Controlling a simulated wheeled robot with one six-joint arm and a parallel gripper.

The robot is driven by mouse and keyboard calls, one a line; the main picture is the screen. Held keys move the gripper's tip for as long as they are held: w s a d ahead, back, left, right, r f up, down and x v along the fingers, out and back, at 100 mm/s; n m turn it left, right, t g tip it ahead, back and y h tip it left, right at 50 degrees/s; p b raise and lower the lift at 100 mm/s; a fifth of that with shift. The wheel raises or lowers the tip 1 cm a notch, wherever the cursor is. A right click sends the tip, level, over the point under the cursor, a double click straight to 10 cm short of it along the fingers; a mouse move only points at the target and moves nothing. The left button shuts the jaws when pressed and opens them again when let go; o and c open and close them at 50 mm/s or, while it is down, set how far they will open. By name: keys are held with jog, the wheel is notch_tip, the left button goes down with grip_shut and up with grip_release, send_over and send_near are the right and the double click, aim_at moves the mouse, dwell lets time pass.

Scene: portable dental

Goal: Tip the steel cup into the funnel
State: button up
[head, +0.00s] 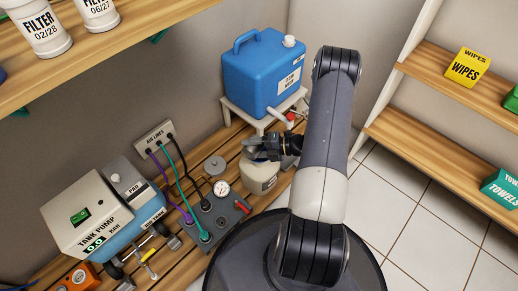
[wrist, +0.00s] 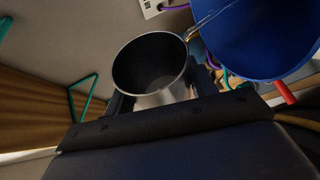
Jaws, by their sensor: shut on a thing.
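The steel cup (wrist: 178,92) shows in the wrist view with its round mouth open toward the camera and its inside dark. My gripper (wrist: 157,103) is shut on it, with a dark finger at either side. In the head view my gripper (head: 268,149) is over the white labelled bottle (head: 262,182), and I cannot clearly tell the cup from the fingers there. A large blue curved surface (wrist: 265,38) is close to the right of the cup in the wrist view.
A blue jug (head: 262,75) stands on a white stand (head: 237,112) behind my gripper, with a red-handled tap (head: 291,116). Left are a valve block with gauge (head: 221,188), hoses, an air-line wall plate (head: 154,138) and a tank pump (head: 85,212). Shelves flank both sides.

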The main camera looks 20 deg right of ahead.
jog(key=shift+d+r, duration=0.1)
jog(key=shift+w+d+r+m+y, duration=0.2)
jog(key=shift+m+y, duration=0.2)
jog(key=shift+m, duration=0.3)
jog(key=shift+w+d+r+m+y, duration=0.2)
jog(key=shift+m+y, duration=0.2)
jog(key=shift+m, duration=0.3)
jog(key=shift+s+a+f+n+h, duration=0.1)
jog(key=shift+s+a+n+h, duration=0.25)
jog(key=shift+n, duration=0.35)
jog(key=shift+s+a+n+h+p, duration=0.15)
jog(key=shift+n+h+p, duration=0.1)
jog(key=shift+n+h, duration=0.3)
jog(key=shift+a+n+h+p, duration=0.2)
jog(key=shift+n+h, duration=0.1)
jog(key=shift+n, duration=0.35)
jog(key=shift+s, duration=0.1)
